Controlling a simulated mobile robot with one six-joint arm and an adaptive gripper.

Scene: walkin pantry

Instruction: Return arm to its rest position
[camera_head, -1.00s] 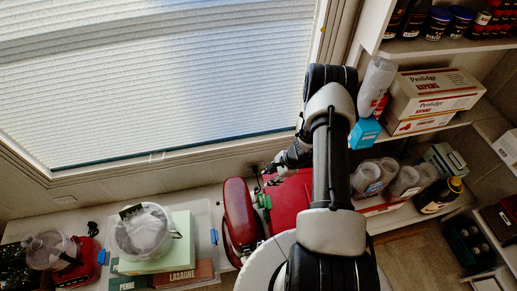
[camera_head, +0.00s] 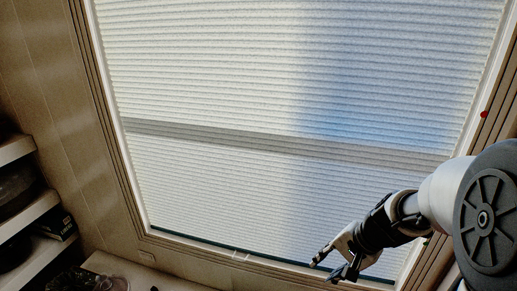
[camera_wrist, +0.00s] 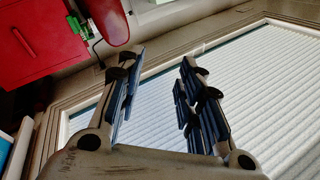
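My gripper (camera_head: 328,268) shows at the lower right of the head view, in front of the lower part of the window blind. My arm comes in from the right edge. In the wrist view my gripper (camera_wrist: 158,88) has its two fingers spread apart with nothing between them. Beyond the fingers are the window frame and the blind. No object is held.
A window with a pale blind (camera_head: 290,90) fills most of the head view. Shelves (camera_head: 30,220) stand at the left edge. A counter (camera_head: 130,268) runs below the window. In the wrist view a red thing (camera_wrist: 40,40) is at the upper left.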

